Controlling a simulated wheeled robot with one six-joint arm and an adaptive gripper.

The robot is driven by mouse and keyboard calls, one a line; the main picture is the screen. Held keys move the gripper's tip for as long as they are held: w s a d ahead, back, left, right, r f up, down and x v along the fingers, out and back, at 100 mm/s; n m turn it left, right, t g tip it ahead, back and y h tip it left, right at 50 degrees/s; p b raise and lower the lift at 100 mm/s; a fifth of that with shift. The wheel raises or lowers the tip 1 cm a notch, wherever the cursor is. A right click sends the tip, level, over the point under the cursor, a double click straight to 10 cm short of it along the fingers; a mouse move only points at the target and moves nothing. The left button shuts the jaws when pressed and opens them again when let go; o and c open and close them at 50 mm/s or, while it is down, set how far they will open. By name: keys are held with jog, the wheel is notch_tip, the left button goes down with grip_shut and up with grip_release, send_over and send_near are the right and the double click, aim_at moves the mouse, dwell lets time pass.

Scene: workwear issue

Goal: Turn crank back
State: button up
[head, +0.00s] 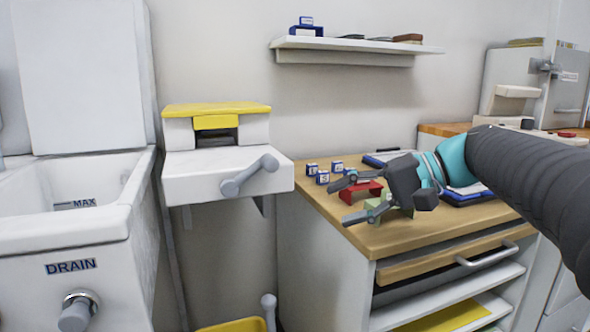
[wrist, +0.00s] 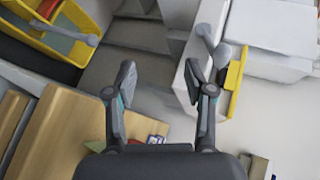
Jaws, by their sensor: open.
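A grey crank (head: 248,177) is on the front of a white wall-mounted unit (head: 185,187) with a yellow top (head: 217,109). Its arm slants up and right to a rounded knob. In the wrist view the crank (wrist: 209,42) is at the upper right, beyond my right-hand finger. My gripper (head: 343,202) is open and empty over the wooden counter, to the right of the crank and apart from it. Its spread fingers (wrist: 160,70) point away from the wrist camera, with nothing between them.
Blue-and-white boxes (head: 322,177), a red block (head: 366,191) and a green block (head: 385,208) are on the wooden counter (head: 420,232) near my gripper. A sink (head: 70,235) stands at left. A shelf (head: 355,46) hangs above. A yellow bin (head: 235,325) is below.

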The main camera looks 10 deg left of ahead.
aim_at(271, 171)
jog(key=w+r+n+g+y, duration=0.2)
jog(key=w+r+g+y, duration=0.15)
jog(key=w+r, duration=0.2)
jog(key=shift+t, duration=0.45)
jog(key=s+a, duration=0.1)
jog(key=a, duration=0.8)
jog(key=s+a+b, duration=0.1)
jog(key=a, duration=0.4)
jog(key=shift+s+f, duration=0.35)
jog(key=shift+f, duration=0.05)
grip_shut()
